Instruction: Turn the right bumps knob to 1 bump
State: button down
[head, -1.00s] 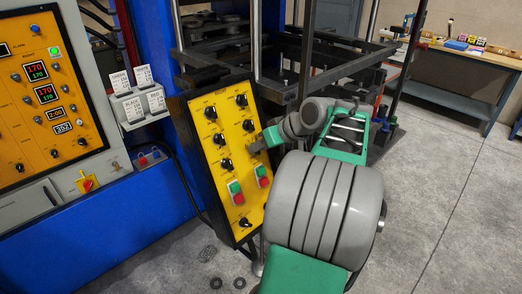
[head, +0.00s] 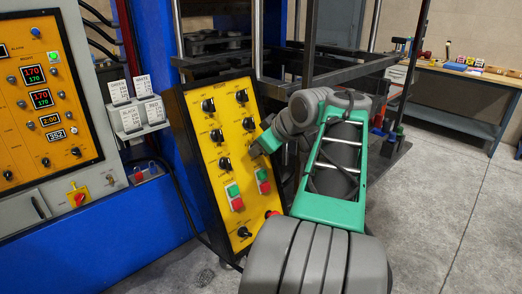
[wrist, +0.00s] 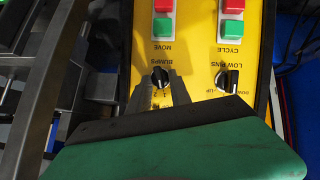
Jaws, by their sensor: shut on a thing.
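The right bumps knob (wrist: 160,77) is a small black knob on the yellow control panel (head: 206,166), under the label BUMPS, which appears upside down in the wrist view. My gripper (wrist: 162,88) has one finger on each side of this knob and is shut on it. In the head view my gripper (head: 255,150) is at the panel's right column, below two other black knobs, and hides the bumps knob. The finger tips and the gripper body cover part of the scale, so the pointer's setting cannot be read.
The LOW PINS knob (wrist: 228,80) is close beside the gripper. Red and green MOVE buttons (wrist: 163,17) and CYCLE buttons (wrist: 231,18) are on the same panel. A dark press frame (head: 335,58) stands right behind my arm. The floor (head: 440,200) at right is clear.

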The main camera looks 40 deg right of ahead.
jog(key=c, duration=1.5)
grip_release()
jog(key=shift+r, duration=0.1)
jog(key=v, duration=0.7)
jog(key=shift+s+r+p, duration=0.25)
jog(key=shift+r+p, duration=0.05)
jog(key=shift+p, duration=0.15)
